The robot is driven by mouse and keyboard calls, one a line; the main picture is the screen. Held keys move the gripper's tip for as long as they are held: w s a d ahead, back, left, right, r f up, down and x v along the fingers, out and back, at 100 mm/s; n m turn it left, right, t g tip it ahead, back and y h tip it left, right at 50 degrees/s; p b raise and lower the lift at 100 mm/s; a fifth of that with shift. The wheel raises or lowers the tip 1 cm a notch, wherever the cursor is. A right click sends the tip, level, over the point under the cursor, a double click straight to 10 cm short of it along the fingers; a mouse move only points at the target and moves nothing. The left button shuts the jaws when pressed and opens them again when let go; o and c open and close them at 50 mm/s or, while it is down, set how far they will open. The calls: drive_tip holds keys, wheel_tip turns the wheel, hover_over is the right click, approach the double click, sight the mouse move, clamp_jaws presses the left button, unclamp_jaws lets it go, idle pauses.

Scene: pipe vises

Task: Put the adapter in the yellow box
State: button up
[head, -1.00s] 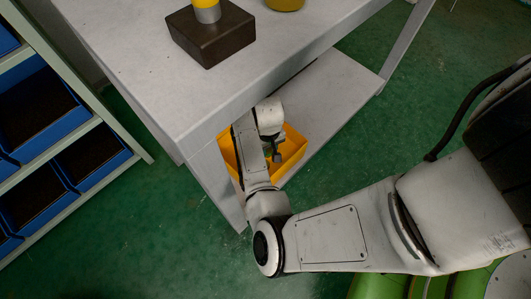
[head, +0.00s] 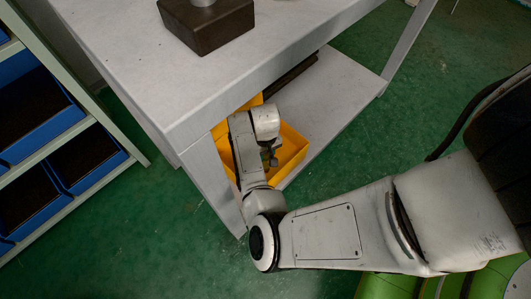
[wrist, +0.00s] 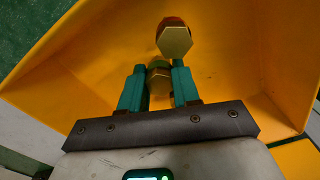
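The yellow box (head: 293,152) sits on the lower shelf under the table; its inside walls fill much of the wrist view (wrist: 60,62). My gripper (head: 269,157) is down over the box, inside its outline. The gap between the adapter and the box floor cannot be judged.
The grey table top (head: 150,70) overhangs the shelf and carries a dark block (head: 207,24). The table's front leg (head: 212,185) stands left of my arm. A rack with blue bins (head: 35,110) is at the left. The lower shelf (head: 335,95) is mostly clear right of the box.

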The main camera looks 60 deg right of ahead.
drive_tip(key=o, duration=0.4)
drive_tip(key=shift+o, duration=0.2)
wheel_tip(320, 180, up, 12)
drive_tip(key=p, duration=0.7)
drive_tip(key=s+d+r+n+t+h, duration=0.15)
drive_tip(key=d+r+h, duration=0.25)
drive_tip(key=d+r, duration=0.65)
drive_tip(key=s+a+n+y, duration=0.1)
drive_tip(key=s+a, duration=0.2)
drive_tip(key=a, duration=0.4)
drive_tip(key=s+a+f+n+y, duration=0.1)
drive_tip(key=s+a+n, duration=0.1)
drive_tip(key=s+a, duration=0.2)
drive_tip(key=s+a+n+y, duration=0.1)
drive_tip(key=s+a, duration=0.3)
drive_tip(key=a, duration=0.7)
drive_tip(key=shift+f+n+y, duration=0.35)
drive_tip(key=shift+n+y, duration=0.05)
drive_tip(key=shift+n, duration=0.15)
drive_tip(key=shift+s+g, duration=0.1)
drive_tip(key=shift+g, duration=0.15)
